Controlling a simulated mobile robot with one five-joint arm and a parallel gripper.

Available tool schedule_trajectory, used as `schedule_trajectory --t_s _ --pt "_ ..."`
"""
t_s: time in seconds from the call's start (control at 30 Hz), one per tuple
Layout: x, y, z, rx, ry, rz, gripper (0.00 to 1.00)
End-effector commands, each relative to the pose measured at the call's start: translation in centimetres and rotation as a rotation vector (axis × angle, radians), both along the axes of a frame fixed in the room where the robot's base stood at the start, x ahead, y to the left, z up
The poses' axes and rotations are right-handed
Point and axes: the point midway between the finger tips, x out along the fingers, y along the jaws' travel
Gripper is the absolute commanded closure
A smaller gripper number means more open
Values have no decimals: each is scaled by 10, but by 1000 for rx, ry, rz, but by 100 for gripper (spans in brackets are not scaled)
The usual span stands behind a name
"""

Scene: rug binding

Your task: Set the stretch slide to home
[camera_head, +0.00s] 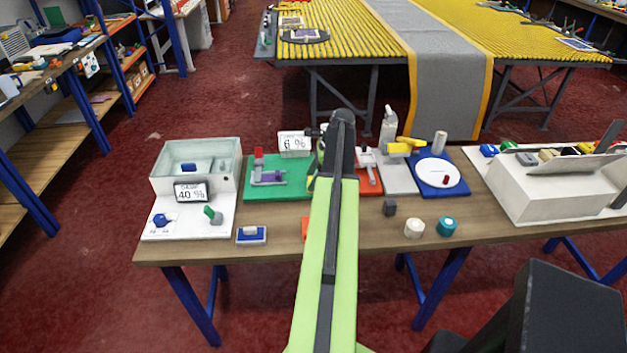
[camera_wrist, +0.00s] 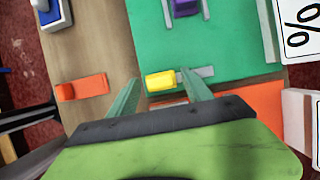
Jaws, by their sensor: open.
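A green board (camera_head: 262,188) lies on the bench beside a "6 %" display (camera_head: 295,142). In the wrist view the board (camera_wrist: 225,35) carries a yellow block (camera_wrist: 160,82) on a short grey track (camera_wrist: 204,72), which looks like the stretch slide; I see no readable label. The block is near the board's edge, with track showing to its right. My gripper (camera_wrist: 161,75) is open, one finger on each side of the yellow block; contact cannot be told. In the head view my arm hides my gripper and part of the board. A purple part (camera_wrist: 185,7) sits farther up the board.
An orange block (camera_wrist: 82,87) lies on the wood beside the board. A "40 %" display (camera_head: 191,191) and clear bin (camera_head: 196,160) stand left. A red board (camera_head: 368,180), grey board (camera_head: 399,177) and blue board (camera_head: 440,184) stand right. Two round knobs stand near the front edge.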

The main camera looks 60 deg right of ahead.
Motion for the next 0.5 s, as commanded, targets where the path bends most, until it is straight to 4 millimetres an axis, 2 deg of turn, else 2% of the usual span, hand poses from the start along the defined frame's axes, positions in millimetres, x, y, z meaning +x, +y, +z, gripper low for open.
schedule_trajectory --t_s 0.07,0.5 --pt "0 0 1 0 0 0 44" --pt "1 0 1 -1 -1 1 100"
